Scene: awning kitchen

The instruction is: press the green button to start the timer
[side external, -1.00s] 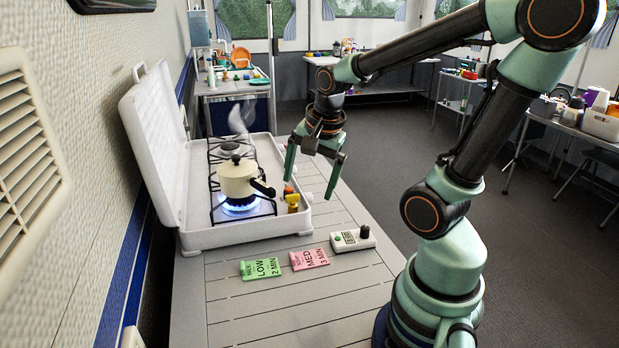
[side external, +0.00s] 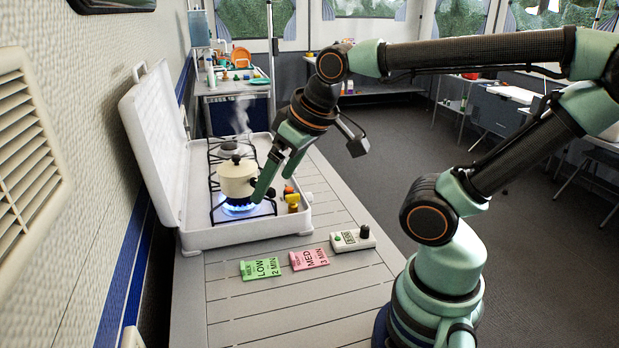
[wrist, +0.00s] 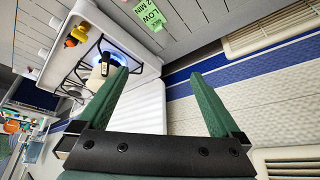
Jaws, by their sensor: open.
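The timer (side external: 353,239) is a small white box with a black knob and a dark label. It lies on the grey slatted table (side external: 330,290) in the side view. Its green button (side external: 338,239) is at the left end, and nothing covers it. The timer does not show in the wrist view. My gripper (side external: 273,187) is open, tilted down and left over the stove's right side. Its fingers are beside the cream pot (side external: 235,178) and hide the pot's handle there. In the wrist view the gap between the green fingers (wrist: 158,73) looks empty.
The white camp stove (side external: 250,237) has a lit blue burner under the steaming pot. Its lid (side external: 150,150) stands open at the left. Yellow and red knobs (side external: 292,200) are at its right edge. Green (side external: 261,268) and pink (side external: 310,259) cards lie left of the timer.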

